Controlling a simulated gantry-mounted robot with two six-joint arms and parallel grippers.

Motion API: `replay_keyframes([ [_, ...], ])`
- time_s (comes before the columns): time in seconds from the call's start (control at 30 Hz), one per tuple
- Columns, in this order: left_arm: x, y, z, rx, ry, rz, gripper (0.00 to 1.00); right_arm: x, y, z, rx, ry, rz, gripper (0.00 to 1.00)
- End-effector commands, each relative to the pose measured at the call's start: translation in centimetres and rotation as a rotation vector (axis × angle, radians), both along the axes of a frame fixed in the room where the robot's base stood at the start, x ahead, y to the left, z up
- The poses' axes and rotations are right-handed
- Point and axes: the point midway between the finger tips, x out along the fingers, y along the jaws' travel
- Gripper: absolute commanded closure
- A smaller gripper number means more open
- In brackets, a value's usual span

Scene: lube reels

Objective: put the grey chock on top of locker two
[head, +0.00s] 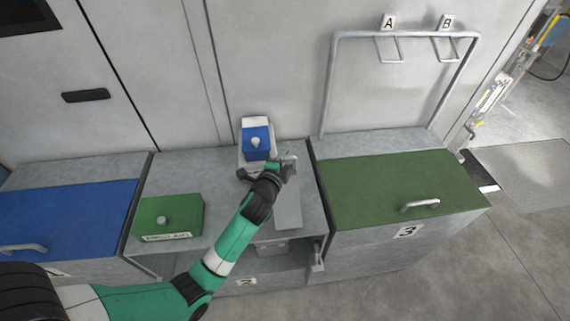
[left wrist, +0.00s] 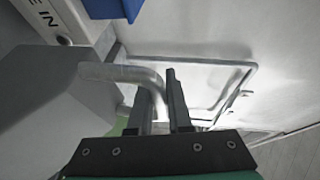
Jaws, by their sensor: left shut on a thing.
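The grey chock (head: 288,207) is a plain light-grey block over the right part of locker two's grey top (head: 225,185). My left gripper (head: 287,165) is shut on its bent metal handle, at the chock's far end. In the left wrist view, the handle (left wrist: 118,73) passes between the fingers of my left gripper (left wrist: 160,95), and the chock's grey body (left wrist: 55,100) shows at the left. I cannot tell whether the chock touches the top. Locker two has an open front below. My right gripper is not in view.
A green box (head: 168,217) sits at the top's left. Blue-lidded locker one (head: 70,212) and green-lidded locker three (head: 395,185) flank it. A tube rack (head: 327,85) stands behind locker three.

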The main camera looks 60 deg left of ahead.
Motion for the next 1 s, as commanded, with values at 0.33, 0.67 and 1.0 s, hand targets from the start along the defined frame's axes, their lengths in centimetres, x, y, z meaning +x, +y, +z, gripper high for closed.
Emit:
replay_keyframes([
  [0.33,0.5,0.6,-2.4,0.001,-0.003,0.0,1.0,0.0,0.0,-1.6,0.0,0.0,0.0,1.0],
  [0.67,0.5,0.5,-4.1,-0.003,0.004,0.001,0.81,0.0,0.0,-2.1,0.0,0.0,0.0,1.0],
  [1.0,0.5,0.5,-3.9,-0.001,0.0,0.0,0.53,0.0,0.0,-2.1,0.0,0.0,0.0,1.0],
])
